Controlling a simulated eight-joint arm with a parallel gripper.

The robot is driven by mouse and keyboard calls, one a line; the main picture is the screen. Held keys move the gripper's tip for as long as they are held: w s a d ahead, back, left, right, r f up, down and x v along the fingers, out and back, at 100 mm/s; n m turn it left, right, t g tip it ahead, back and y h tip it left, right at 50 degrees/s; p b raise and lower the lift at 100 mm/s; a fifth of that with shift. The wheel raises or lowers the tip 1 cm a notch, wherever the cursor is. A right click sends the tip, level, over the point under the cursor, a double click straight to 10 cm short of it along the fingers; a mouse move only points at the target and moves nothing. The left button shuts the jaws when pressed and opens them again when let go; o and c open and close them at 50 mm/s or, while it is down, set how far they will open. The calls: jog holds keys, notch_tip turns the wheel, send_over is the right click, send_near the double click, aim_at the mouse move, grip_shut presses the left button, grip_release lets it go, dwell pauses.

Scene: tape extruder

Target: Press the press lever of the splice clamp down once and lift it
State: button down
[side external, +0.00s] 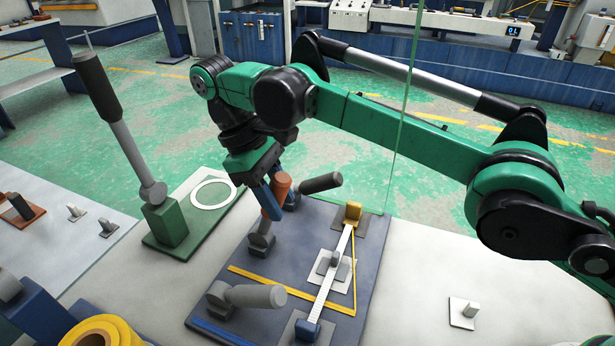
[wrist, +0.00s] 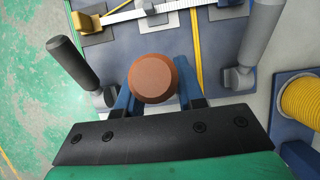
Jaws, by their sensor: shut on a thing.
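A lever with a brown-orange grip (side external: 281,184) rises from a grey pivot (side external: 261,243) on the dark blue-grey plate. It appears to be the press lever. It stands nearly upright, slightly tilted. My gripper (side external: 279,199) is shut on its grip, with a blue finger on either side. In the wrist view the round brown end of the grip (wrist: 153,78) shows between the fingers. The lever's lower shaft is mostly hidden there. A white tape strip (side external: 335,268) runs across the plate through a small grey block (side external: 334,258), between a yellow end piece (side external: 353,211) and a blue one (side external: 307,330).
A dark-handled lever (side external: 320,183) stands just behind my gripper and a grey lever (side external: 258,296) lies low in front. A tall black-handled lever (side external: 97,85) rises at the left. A yellow roll (side external: 100,332) is at the front left. The right of the table is mostly clear.

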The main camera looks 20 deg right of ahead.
jog(key=c, duration=0.5)
grip_release()
jog(key=shift+c, duration=0.2)
jog(key=shift+d, duration=0.1)
